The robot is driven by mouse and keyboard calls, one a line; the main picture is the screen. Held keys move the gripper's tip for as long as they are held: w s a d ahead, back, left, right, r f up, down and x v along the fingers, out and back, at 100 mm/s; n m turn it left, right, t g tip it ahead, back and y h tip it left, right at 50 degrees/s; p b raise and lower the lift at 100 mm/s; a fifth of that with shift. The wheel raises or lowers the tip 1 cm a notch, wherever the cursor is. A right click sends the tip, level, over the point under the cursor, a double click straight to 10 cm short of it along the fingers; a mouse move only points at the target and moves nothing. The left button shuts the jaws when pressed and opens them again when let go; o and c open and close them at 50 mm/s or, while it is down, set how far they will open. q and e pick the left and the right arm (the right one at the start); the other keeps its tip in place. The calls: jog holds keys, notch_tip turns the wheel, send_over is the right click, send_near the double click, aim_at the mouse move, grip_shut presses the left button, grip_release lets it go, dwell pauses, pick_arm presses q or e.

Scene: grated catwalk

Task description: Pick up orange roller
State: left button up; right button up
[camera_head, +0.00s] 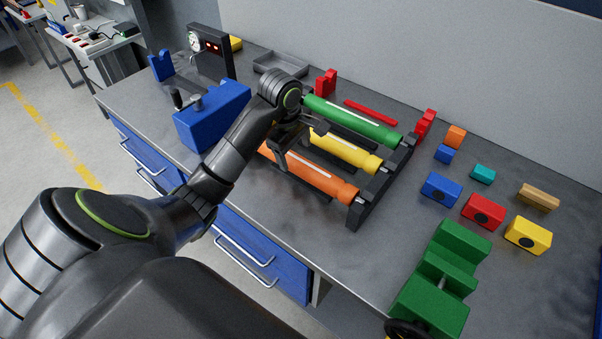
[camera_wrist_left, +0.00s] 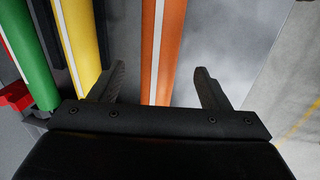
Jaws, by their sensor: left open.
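The orange roller (camera_head: 325,179) is the front one of three rollers in a dark rack (camera_head: 362,210) on the workbench. The yellow roller (camera_head: 345,150) lies behind it and the green roller (camera_head: 355,120) is furthest back. My left gripper (camera_head: 297,148) is over the rack and hides part of the orange and yellow rollers. In the left wrist view, my left gripper (camera_wrist_left: 158,85) is open, and the orange roller (camera_wrist_left: 166,45) runs between its two fingers. The yellow roller (camera_wrist_left: 88,40) lies just outside the left finger. Nothing is gripped.
A blue vise-like block (camera_head: 212,115) and a gauge box (camera_head: 211,48) stand left of the rack. Several coloured blocks, including a red one (camera_head: 483,211), lie to the right. A green fixture (camera_head: 440,280) stands at the front right. Bare bench lies between the rack and this fixture.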

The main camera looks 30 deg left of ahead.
aim_at(299, 160)
pick_arm(q)
jog(key=shift+w+d+f+b, duration=0.1)
jog(key=shift+d+f+b, duration=0.05)
jog(key=shift+f+b, duration=0.5)
jog(key=shift+w+d+f+b, duration=0.1)
jog(key=shift+w+f+b, duration=0.05)
jog(key=shift+f+b, duration=0.55)
jog(key=shift+w+d+f+b, duration=0.15)
jog(key=shift+f+b, duration=0.3)
jog(key=shift+f, duration=0.35)
jog(key=shift+w+f+b, duration=0.1)
jog(key=shift+f+b, duration=0.3)
jog(key=shift+f, duration=0.15)
jog(key=shift+r, duration=0.1)
jog(key=c, duration=1.5)
